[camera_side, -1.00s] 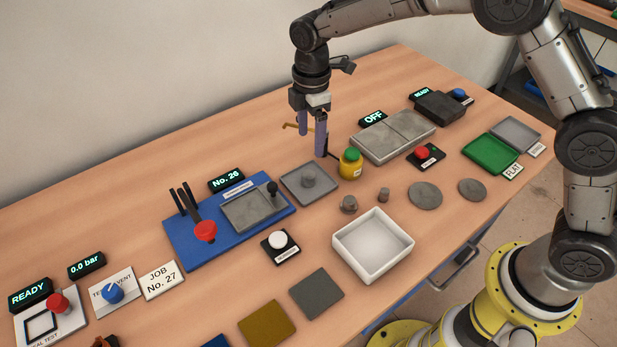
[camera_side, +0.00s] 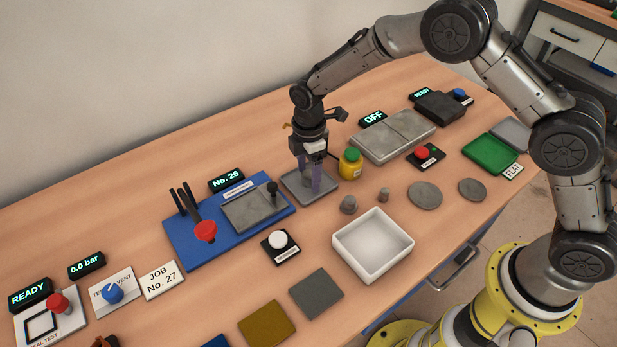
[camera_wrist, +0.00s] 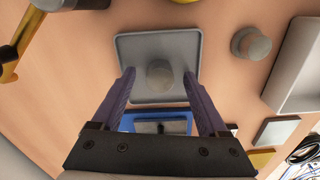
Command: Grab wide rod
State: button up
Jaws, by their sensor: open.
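A grey, stubby round rod stands upright on a square grey plate (camera_side: 325,189), and in the wrist view the rod (camera_wrist: 160,76) lies midway between the fingertips. My gripper (camera_side: 310,182) is open, pointing down over the plate, with one purple finger on each side of the rod. In the side view the rod is partly hidden by the fingers. In the wrist view my gripper (camera_wrist: 159,74) shows a gap between each finger and the rod. Two other grey rods, a wider one (camera_side: 349,205) and a smaller one (camera_side: 384,194), stand on the table to the right.
A yellow jar with a green lid (camera_side: 351,164) stands close right of the gripper. A blue fixture board (camera_side: 180,246) lies to the left. A white bin (camera_side: 345,253) is in front, a grey block heater (camera_side: 395,137) behind right. Bare table lies behind the plate.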

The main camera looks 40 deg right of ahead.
grip_shut()
dwell(0.3)
jog(key=shift+r, duration=0.25)
